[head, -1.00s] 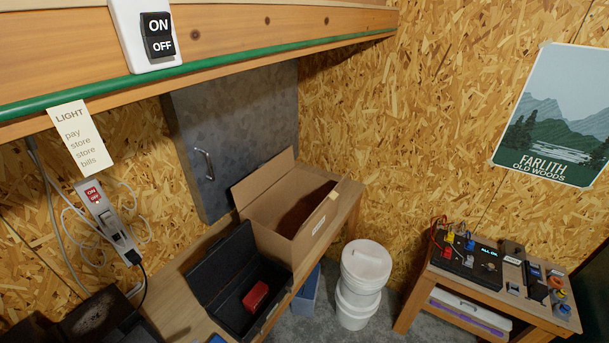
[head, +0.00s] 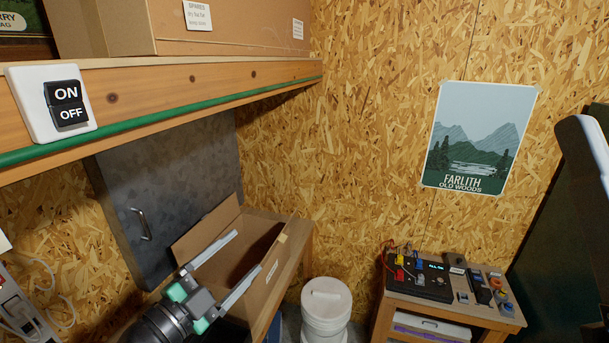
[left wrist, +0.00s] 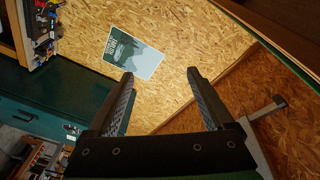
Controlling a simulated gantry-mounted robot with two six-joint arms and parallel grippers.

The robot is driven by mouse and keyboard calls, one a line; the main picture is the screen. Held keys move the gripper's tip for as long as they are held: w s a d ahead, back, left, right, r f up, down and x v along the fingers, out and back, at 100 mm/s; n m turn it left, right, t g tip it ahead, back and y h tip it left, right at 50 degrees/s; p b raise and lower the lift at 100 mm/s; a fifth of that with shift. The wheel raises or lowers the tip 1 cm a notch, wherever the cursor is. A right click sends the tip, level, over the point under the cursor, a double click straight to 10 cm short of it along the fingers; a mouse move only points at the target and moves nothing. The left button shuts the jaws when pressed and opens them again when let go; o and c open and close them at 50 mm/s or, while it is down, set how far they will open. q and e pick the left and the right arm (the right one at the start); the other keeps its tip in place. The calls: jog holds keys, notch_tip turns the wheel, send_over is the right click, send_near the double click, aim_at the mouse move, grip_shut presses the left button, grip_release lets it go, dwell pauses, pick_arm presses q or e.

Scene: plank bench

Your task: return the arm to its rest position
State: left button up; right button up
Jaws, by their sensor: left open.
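My left gripper (head: 248,252) is in the lower left of the head view, raised in front of the open cardboard box. Its two pale fingers are spread apart, with nothing between them. In the left wrist view its dark fingers (left wrist: 160,73) are also apart and empty, facing the chipboard wall and the poster. My arm comes in from the bottom edge, and most of it is out of the picture.
An open cardboard box (head: 271,283) stands on the bench behind my gripper. A shelf with a green front strip (head: 200,108) and a switch (head: 66,103) hangs above. A white bucket (head: 326,302) and a side table (head: 447,313) stand to the right.

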pick_arm(q)
jog(key=s+d+r+n+t, duration=0.15)
jog(key=s+r+t, duration=0.35)
jog(key=r, duration=1)
jog(key=s+a+r+n+t+y, duration=0.3)
jog(key=s+r+n, duration=0.3)
jog(key=s+n, duration=0.1)
jog(key=s+a+r+n+t+y, duration=0.3)
jog(key=s+a+r+n+y, duration=0.1)
jog(key=s+r+n, duration=0.2)
jog(key=shift+s+r+n, duration=0.2)
jog(key=shift+s+n, duration=0.55)
jog(key=shift+s, duration=0.55)
